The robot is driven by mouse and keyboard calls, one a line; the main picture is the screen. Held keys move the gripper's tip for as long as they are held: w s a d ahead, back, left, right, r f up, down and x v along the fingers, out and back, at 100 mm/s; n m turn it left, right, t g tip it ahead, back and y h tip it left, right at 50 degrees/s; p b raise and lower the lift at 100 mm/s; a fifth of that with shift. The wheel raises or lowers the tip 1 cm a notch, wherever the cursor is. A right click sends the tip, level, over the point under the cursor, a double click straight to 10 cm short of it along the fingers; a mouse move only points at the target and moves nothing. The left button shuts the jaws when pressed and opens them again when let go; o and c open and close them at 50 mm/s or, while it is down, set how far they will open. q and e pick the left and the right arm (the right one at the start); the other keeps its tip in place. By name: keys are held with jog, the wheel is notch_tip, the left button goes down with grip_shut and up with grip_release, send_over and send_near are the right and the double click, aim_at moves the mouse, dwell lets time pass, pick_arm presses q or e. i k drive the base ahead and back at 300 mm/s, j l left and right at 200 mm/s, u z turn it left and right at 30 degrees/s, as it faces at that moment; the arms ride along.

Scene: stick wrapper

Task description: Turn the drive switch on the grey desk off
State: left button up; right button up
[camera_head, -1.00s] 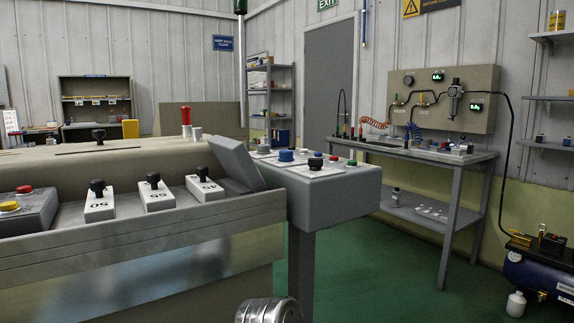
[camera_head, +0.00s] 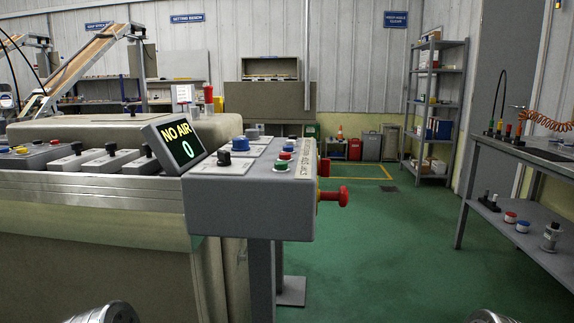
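The grey desk (camera_head: 250,212) stands at the centre, on a leg, at the right end of the machine. Its top carries a black knob (camera_head: 224,158) on a pale plate, a blue button (camera_head: 240,143), and a cluster of small red, green and blue buttons (camera_head: 283,160) at the right. Their labels are too small to read, so I cannot tell which one is the drive switch or how it is set. A display (camera_head: 174,143) beside them reads "NO AIR 0". Rounded metal parts of my arms show at the bottom edge; neither gripper is in view.
A red mushroom button (camera_head: 334,196) sticks out from the desk's right side. Several black-knobbed blocks (camera_head: 113,160) line the machine at left. A workbench (camera_head: 515,155) stands at right. The green floor (camera_head: 385,245) between is clear.

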aim_at(324, 170)
jog(key=l+u, duration=0.2)
jog(key=l, duration=0.3)
jog(key=k+l+u, duration=0.2)
jog(key=l, duration=0.3)
jog(key=i+u, duration=0.1)
jog(key=u, duration=0.35)
jog(key=i+l+u, duration=0.1)
jog(key=l+u, duration=1)
jog(key=i, duration=0.05)
